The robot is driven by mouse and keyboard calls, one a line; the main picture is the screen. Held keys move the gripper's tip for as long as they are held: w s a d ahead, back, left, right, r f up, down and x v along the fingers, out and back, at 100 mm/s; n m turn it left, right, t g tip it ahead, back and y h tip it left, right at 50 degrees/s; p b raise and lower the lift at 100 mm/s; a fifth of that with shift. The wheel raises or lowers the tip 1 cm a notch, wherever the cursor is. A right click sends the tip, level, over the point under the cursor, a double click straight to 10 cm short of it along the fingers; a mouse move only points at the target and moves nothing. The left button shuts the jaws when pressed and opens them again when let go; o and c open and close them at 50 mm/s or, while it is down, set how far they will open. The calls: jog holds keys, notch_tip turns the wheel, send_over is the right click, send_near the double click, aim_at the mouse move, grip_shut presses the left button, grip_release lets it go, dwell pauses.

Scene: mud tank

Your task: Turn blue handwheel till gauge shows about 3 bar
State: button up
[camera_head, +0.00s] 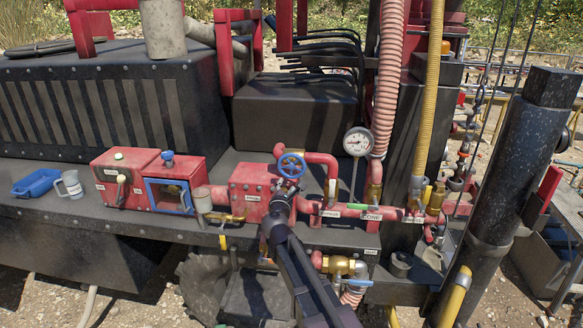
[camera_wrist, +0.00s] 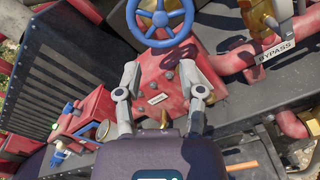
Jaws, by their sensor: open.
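The blue handwheel (camera_head: 291,166) sits on top of the red pipework above a red box in the head view. In the wrist view the blue handwheel (camera_wrist: 160,18) is at the top edge, its upper rim cut off. The round white-faced gauge (camera_head: 357,141) stands on a thin stem right of the wheel; its needle is too small to read. My gripper (camera_wrist: 164,93) is open and empty, its two fingers apart over the red box below the wheel in the picture, not around the wheel. In the head view my gripper (camera_head: 279,205) shows just below the wheel.
A red pipe with a "BYPASS" label (camera_wrist: 275,51) runs right of the wheel. A red box with a blue-framed opening (camera_head: 170,190), a blue tray (camera_head: 36,183) and a grey mug (camera_head: 69,186) are at left. Ribbed hoses (camera_head: 389,80) rise behind the gauge.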

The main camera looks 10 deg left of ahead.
aim_at(292, 167)
jog(key=w, duration=1.4)
jog(key=shift+d, duration=0.3)
jog(key=shift+s, duration=0.1)
grip_shut()
